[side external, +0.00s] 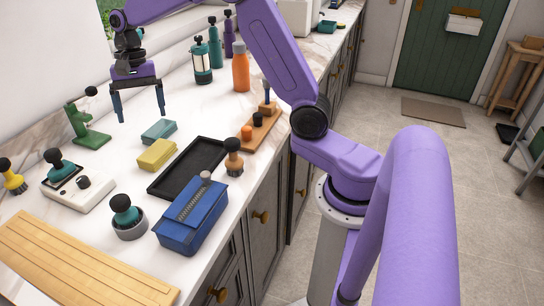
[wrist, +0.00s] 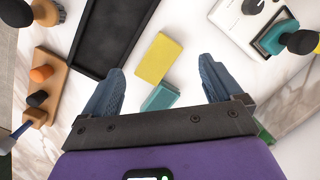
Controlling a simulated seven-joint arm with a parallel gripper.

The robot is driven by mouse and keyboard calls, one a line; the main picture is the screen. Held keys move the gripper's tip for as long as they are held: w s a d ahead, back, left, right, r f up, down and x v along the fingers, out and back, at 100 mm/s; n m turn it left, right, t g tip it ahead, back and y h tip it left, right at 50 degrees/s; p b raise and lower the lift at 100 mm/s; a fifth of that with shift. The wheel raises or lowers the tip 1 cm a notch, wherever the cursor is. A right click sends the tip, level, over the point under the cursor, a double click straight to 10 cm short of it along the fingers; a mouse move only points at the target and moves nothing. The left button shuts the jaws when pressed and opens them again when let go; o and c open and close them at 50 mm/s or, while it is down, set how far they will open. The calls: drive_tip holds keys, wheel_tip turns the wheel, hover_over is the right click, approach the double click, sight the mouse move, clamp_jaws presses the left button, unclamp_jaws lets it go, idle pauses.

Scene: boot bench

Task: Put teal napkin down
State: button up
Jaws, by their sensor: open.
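The teal napkin (side external: 159,131) looks like a small folded block lying flat on the white marble counter, just behind a yellow block (side external: 157,154). My gripper (side external: 142,115) is open and empty, pointing down above the counter near the napkin, apart from it. In the wrist view the napkin (wrist: 160,97) shows between the open fingers (wrist: 160,65), close to the gripper's crossbar, which may hide part of it. The yellow block (wrist: 158,58) lies beyond it.
An orange bottle (side external: 241,67) stands behind. Bare marble lies left of the yellow block.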

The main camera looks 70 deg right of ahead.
drive_tip(key=s+a+n, duration=0.3)
drive_tip(key=s+n, duration=0.5)
drive_tip(key=s, duration=0.6)
drive_tip(key=s+a+n+h, duration=0.1)
drive_tip(key=s+a+n, duration=0.2)
drive_tip(key=s+n, duration=0.5)
drive_tip(key=s+f, duration=0.1)
drive_tip(key=s, duration=0.4)
drive_tip(key=shift+s+a+n+t, duration=0.15)
drive_tip(key=shift+s+n+t, duration=0.15)
drive_tip(key=shift+s, duration=0.1)
drive_tip(key=s+d+n, duration=0.1)
drive_tip(key=s, duration=0.1)
drive_tip(key=s+d+f+n, duration=0.1)
drive_tip(key=s+n, duration=0.1)
drive_tip(key=s, duration=0.1)
drive_tip(key=s+d+f+n, duration=0.1)
drive_tip(key=s+n, duration=0.1)
drive_tip(key=shift+s+d, duration=0.15)
drive_tip(key=shift+s, duration=0.05)
